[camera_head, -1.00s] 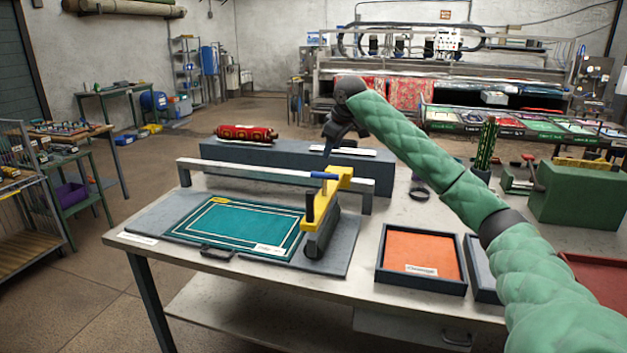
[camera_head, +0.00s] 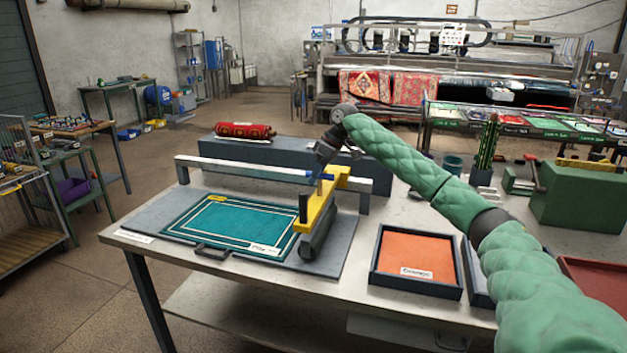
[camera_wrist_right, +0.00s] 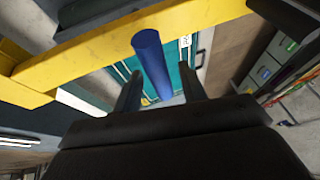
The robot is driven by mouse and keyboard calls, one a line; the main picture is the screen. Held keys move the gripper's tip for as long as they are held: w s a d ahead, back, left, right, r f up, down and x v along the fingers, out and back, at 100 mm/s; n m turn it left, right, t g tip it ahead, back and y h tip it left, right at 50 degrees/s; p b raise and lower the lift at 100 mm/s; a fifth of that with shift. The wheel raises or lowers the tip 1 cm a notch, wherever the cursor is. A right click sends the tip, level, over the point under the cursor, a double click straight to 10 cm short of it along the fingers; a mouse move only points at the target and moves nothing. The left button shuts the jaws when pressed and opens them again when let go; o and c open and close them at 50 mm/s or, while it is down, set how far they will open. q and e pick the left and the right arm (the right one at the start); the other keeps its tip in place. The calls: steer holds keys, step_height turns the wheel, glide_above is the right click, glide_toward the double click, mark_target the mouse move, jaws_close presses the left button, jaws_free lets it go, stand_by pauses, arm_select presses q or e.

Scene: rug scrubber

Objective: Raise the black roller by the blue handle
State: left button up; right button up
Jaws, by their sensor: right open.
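The black roller (camera_head: 319,236) rests at the right end of the teal rug (camera_head: 235,222) on its grey board. It hangs under a yellow arm (camera_head: 316,213) with a dark upright knob at its near end. The blue handle (camera_head: 320,176) sticks out at the yellow arm's far end; in the wrist view the blue handle (camera_wrist_right: 150,60) is a round bar. My right gripper (camera_head: 323,163) is just above the handle. In the wrist view my open right gripper (camera_wrist_right: 160,88) has the handle's end between or just beyond its fingertips; contact cannot be told. My left gripper is out of view.
A grey metal rail (camera_head: 250,171) crosses behind the rug. Beyond it is a grey block (camera_head: 290,155) with a rolled red rug (camera_head: 245,130). An orange-lined tray (camera_head: 415,253) stands to the right. A green box (camera_head: 580,195) is further right.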

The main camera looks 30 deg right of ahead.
steer(key=shift+w+a+f, duration=0.1)
steer(key=shift+a+f, duration=0.2)
steer(key=shift+f, duration=0.15)
steer(key=shift+a+f, duration=0.15)
steer(key=shift+f, duration=0.2)
steer(key=shift+w+a+f, duration=0.1)
steer(key=shift+w+f, duration=0.05)
steer(key=shift+f, duration=0.35)
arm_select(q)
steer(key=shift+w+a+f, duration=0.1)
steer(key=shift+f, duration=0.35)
arm_select(e)
jaws_close()
steer(key=shift+r+p, duration=0.35)
steer(key=shift+p, duration=0.05)
step_height(320, 180, up, 4)
steer(key=p, duration=0.2)
steer(key=shift+r+p, duration=0.2)
steer(key=shift+p, duration=0.2)
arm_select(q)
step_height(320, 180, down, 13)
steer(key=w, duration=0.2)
